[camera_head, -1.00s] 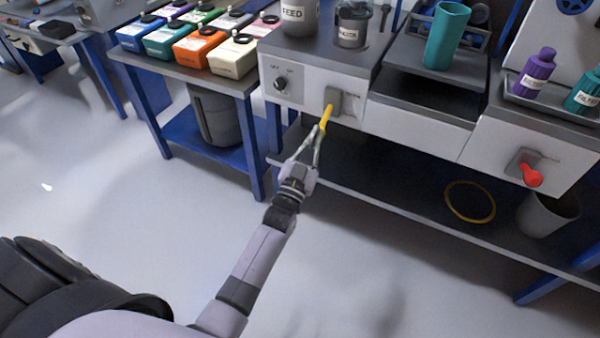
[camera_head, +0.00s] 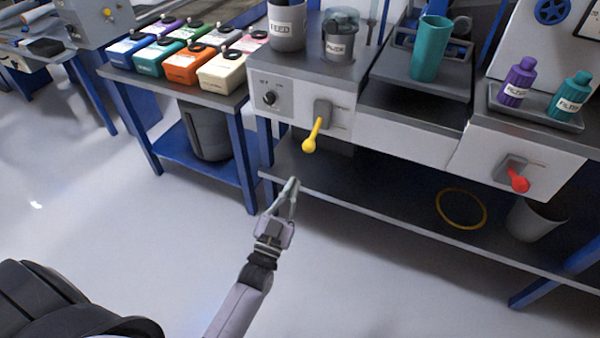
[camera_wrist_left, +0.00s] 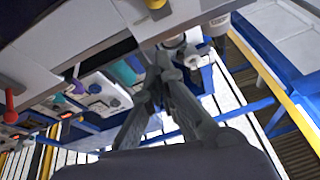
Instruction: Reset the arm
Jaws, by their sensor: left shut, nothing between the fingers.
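A yellow lever (camera_head: 313,136) hangs slanting down to the left from its grey mount on the machine front. Its round knob also shows at the top edge of the left wrist view (camera_wrist_left: 155,4). My left gripper (camera_head: 292,184) is below and a little left of the yellow lever, apart from it. Its fingers are together with nothing between them, and they also show in the left wrist view (camera_wrist_left: 160,62). A red lever (camera_head: 517,180) is on the machine front to the right. My right gripper is not in view.
A side table with several coloured containers stands left. The floor in front is clear.

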